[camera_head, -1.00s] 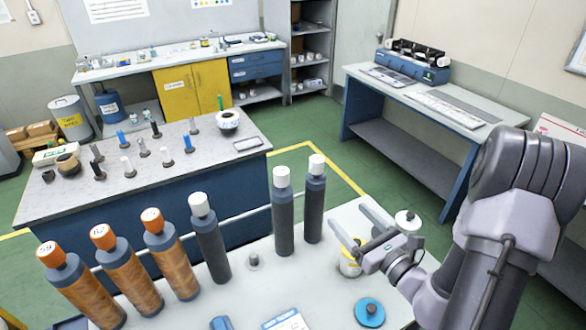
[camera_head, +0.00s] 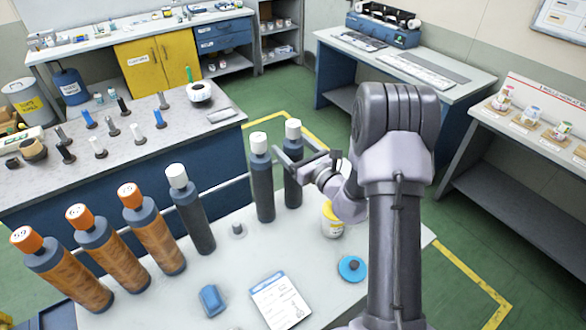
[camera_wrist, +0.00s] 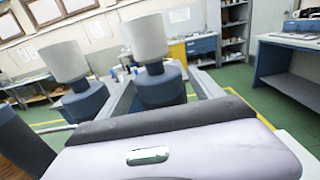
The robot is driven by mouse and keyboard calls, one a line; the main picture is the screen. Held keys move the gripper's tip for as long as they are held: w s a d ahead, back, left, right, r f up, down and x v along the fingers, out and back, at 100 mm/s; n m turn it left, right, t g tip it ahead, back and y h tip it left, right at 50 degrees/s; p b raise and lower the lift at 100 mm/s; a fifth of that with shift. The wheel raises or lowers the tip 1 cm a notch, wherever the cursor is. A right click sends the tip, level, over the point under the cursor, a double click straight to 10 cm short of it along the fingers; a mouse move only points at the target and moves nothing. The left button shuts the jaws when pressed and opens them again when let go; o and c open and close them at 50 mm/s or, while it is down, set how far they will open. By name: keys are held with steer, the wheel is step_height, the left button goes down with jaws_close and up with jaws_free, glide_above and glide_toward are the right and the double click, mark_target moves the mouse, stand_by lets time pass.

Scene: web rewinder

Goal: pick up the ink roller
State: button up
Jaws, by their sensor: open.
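Several tall rollers stand upright in a row on the white table; none is labelled as the ink roller. Three are dark with white caps: one at the middle left (camera_head: 194,212), one (camera_head: 262,185) and the rightmost (camera_head: 293,180) close together at the back. Three brown ones with orange caps (camera_head: 150,232) stand at the left. My gripper (camera_head: 284,162) is open, fingers pointing left, at the upper part of the rightmost dark roller. In the wrist view that roller (camera_wrist: 160,88) shows between the two fingers, with another white-capped roller (camera_wrist: 88,100) to its left. Contact cannot be told.
A yellow-and-white pot (camera_head: 332,222), a blue disc (camera_head: 352,268), a blue block (camera_head: 211,300) and a printed card (camera_head: 280,302) lie on the white table. A small grey peg (camera_head: 238,229) stands by the rollers. A side bench (camera_head: 215,139) lies behind.

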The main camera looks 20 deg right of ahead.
mark_target(293, 123)
steer(key=c, duration=1.6)
step_height(293, 123, up, 10)
steer(key=p, duration=0.3)
steer(key=shift+c, duration=0.2)
